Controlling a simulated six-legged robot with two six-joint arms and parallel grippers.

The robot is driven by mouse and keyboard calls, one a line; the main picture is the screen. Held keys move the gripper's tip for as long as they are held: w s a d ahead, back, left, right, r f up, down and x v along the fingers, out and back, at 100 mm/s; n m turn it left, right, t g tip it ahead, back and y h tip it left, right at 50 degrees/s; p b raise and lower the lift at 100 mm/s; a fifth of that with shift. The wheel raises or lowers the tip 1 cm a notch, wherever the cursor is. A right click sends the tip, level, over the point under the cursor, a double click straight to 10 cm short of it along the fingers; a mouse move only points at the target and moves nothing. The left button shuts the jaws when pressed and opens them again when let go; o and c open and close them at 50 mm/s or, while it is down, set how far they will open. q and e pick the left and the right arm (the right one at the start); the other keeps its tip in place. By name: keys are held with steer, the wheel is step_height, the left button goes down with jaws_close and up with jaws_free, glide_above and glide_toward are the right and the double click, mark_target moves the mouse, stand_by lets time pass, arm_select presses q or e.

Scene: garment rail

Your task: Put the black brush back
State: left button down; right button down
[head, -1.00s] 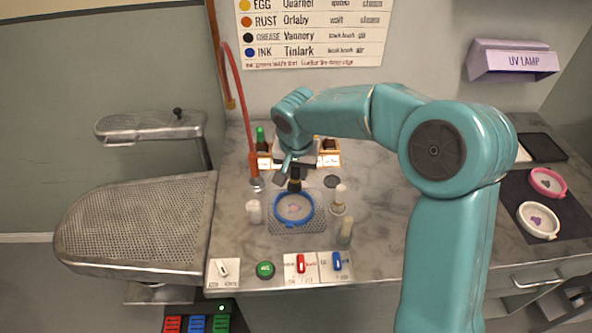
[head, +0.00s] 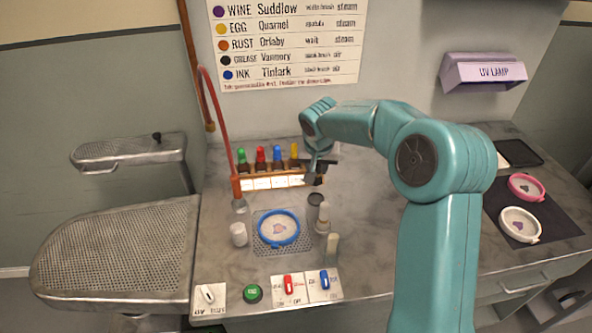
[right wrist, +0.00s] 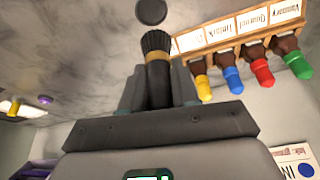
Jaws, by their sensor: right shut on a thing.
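The black brush (right wrist: 158,72) has dark bristles, a brass-coloured band and a black handle. My right gripper (head: 316,176) is shut on its handle. In the right wrist view the jaws (right wrist: 160,92) flank the handle and the bristles point away from me. In the head view the brush is hard to make out against the gripper, which hangs above the counter by the right end of the bottle rack (head: 262,183). A dark round-topped holder (head: 315,202) stands just in front of it; a dark disc (right wrist: 151,11) lies beyond the bristles in the wrist view. My left gripper is out of view.
A blue hoop (head: 262,236) with a pink-stained cloth lies on a mesh plate. A pale brush in a stand (head: 322,222), a pale stick (head: 332,247) and a white jar (head: 238,234) surround it. A red hose (head: 221,105) hangs at left.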

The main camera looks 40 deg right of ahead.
mark_target(317, 180)
steer(key=shift+d+f+b, duration=0.2)
steer(key=shift+f+b, duration=0.2)
steer(key=shift+f, duration=0.35)
steer(key=shift+f+b, duration=0.9)
steer(key=shift+f, duration=0.8)
steer(key=shift+s, duration=0.1)
steer(key=shift+r, duration=0.1)
steer(key=shift+b, duration=0.4)
steer(key=shift+f+b, duration=0.2)
steer(key=shift+b, duration=0.1)
steer(key=shift+f+b, duration=0.15)
steer(key=shift+b, duration=0.25)
